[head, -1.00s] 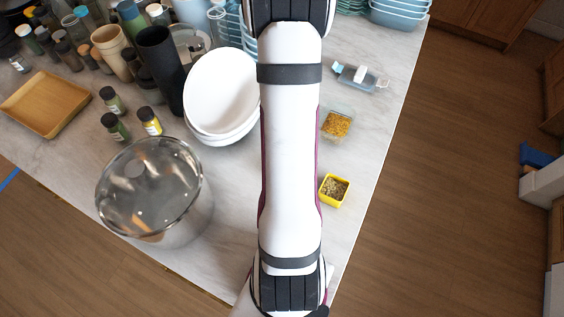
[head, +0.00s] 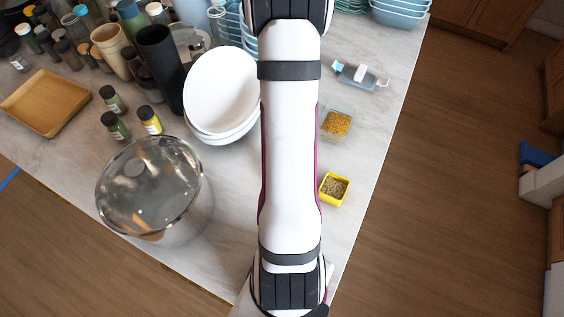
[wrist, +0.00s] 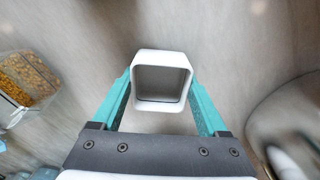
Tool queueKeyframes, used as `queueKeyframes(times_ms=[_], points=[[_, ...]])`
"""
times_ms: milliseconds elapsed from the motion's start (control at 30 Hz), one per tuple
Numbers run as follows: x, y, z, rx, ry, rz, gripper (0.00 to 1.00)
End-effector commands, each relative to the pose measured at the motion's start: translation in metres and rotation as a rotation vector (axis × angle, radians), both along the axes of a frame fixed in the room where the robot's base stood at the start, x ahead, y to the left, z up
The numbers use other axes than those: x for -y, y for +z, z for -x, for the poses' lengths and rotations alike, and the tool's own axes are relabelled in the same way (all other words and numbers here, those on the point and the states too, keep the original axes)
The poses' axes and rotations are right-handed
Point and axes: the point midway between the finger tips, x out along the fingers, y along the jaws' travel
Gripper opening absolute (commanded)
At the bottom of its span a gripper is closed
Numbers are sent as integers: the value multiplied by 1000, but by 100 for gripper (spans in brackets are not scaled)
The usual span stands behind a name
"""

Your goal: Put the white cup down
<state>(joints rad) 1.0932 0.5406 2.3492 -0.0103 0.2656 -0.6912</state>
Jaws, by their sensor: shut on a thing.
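The white cup (wrist: 162,58) is a squarish, open-topped cup seen from above in the wrist view, and its inside looks empty. My gripper (wrist: 162,82) has its two teal fingers on either side of the cup and is shut on it. The pale counter shows blurred below the cup; I cannot tell whether the cup touches it. In the head view my arm hides the gripper and the cup.
A large clear-sided pot (head: 150,195) and stacked white bowls (head: 222,92) stand left of my arm. A yellow tub (head: 334,189) and a clear container of yellow grains (head: 336,124) are to its right. Bottles crowd the back left. The counter edge runs down the right.

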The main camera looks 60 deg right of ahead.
Motion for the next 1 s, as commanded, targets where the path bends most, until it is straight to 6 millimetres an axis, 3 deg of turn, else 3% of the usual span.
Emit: queueKeyframes(times_ms=[767,800,900,1000], points=[[0,-7,0,0,0,0,8],[0,-7,0,0,0,0,84],[0,-7,0,0,0,0,100],[0,-7,0,0,0,0,100]])
